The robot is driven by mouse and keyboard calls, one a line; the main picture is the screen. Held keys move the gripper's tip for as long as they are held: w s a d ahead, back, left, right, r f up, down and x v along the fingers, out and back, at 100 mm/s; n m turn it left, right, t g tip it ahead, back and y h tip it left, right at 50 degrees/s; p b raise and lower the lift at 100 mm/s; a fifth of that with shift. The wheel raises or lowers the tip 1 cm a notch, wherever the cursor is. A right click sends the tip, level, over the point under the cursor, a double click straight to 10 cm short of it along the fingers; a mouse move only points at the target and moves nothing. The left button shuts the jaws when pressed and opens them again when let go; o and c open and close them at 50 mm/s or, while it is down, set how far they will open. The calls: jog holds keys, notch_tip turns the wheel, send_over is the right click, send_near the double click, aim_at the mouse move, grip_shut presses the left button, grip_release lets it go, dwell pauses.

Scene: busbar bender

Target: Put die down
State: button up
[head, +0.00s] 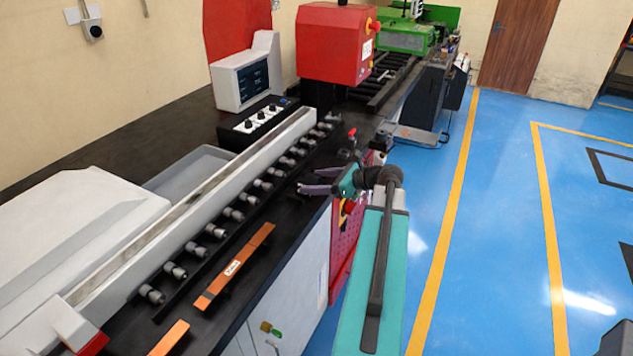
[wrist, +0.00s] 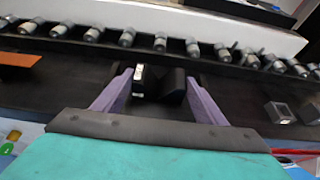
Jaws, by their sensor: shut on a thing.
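My gripper (wrist: 163,92) has two purple fingers, and in the wrist view they are shut on a black die (wrist: 172,84). The die is dark and wedge-like in outline, with a white label (wrist: 138,78) on its left side. It is over or on the black bench top (wrist: 75,88); I cannot tell whether it touches. In the head view my gripper (head: 318,188) is at the right edge of the black bench, right of the roller row. The die is too dark against the bench to make out there.
A row of grey rollers (head: 215,231) runs along the bench beside a pale rail. Orange copper bars (head: 236,264) lie near the front edge. A small grey square block (wrist: 280,112) stands to the right of my gripper. A red machine head (head: 333,45) stands further back.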

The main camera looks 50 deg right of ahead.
jog(key=o, duration=1.9)
jog(key=b+v, duration=0.2)
jog(key=v, duration=1)
jog(key=shift+r+b, duration=0.1)
jog(key=shift+b, duration=0.25)
